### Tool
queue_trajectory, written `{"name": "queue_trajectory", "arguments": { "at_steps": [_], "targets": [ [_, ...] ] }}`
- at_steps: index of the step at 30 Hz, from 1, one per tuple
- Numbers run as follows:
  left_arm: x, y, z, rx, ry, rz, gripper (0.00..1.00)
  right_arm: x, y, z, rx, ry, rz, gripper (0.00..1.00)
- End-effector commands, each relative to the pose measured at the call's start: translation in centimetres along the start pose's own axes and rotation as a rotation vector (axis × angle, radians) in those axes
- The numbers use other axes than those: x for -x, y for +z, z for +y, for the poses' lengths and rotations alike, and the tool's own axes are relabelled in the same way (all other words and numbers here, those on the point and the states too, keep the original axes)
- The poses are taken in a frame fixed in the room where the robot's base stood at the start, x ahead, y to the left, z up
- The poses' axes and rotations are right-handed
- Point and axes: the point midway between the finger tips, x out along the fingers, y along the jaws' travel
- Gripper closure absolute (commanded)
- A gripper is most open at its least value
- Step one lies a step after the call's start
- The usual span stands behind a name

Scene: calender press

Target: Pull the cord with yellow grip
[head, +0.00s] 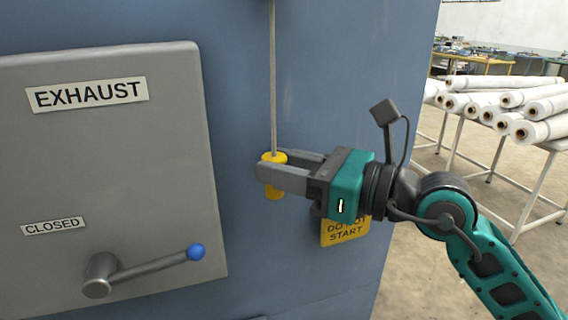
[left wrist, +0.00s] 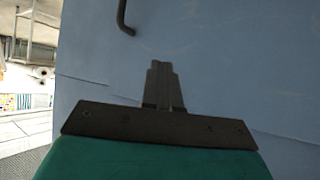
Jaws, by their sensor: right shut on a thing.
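The cord (head: 273,80) hangs straight down in front of the blue machine wall in the head view. Its yellow grip (head: 274,157) is at the lower end. My right gripper (head: 272,173) comes in from the right and is shut on the yellow grip, with its fingers hiding the grip's middle. The grip shows above and below the fingers. My left gripper (left wrist: 162,86) shows only in the left wrist view. Its fingers are together with nothing seen between them, in front of a plain blue surface.
A grey panel (head: 110,190) marked EXHAUST, with a blue-knobbed lever (head: 150,268) and a CLOSED label, is left of the cord. A yellow DO NOT START tag (head: 345,232) hangs behind my right gripper. White rolls (head: 510,100) lie on a table at the right.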

Motion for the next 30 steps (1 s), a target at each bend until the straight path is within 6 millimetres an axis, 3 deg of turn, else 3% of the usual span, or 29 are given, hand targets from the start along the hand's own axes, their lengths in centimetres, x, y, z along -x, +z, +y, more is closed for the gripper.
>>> {"name": "queue_trajectory", "arguments": {
  "at_steps": [26, 27, 30],
  "targets": [
    [0.9, -1.2, 0.0, 0.0, 0.0, -0.003, 1.0, 0.0, 1.7, 0.0, -0.001, 0.001, 0.004, 0.94],
    [0.9, -1.2, 0.0, 0.0, 0.0, -0.003, 1.0, 0.0, 1.8, 0.0, -0.001, 0.001, 0.004, 0.62],
    [0.9, -1.2, 0.0, 0.0, 0.0, -0.003, 1.0, 0.0, 1.8, 0.0, -0.001, 0.001, 0.003, 0.52]
  ]
}}
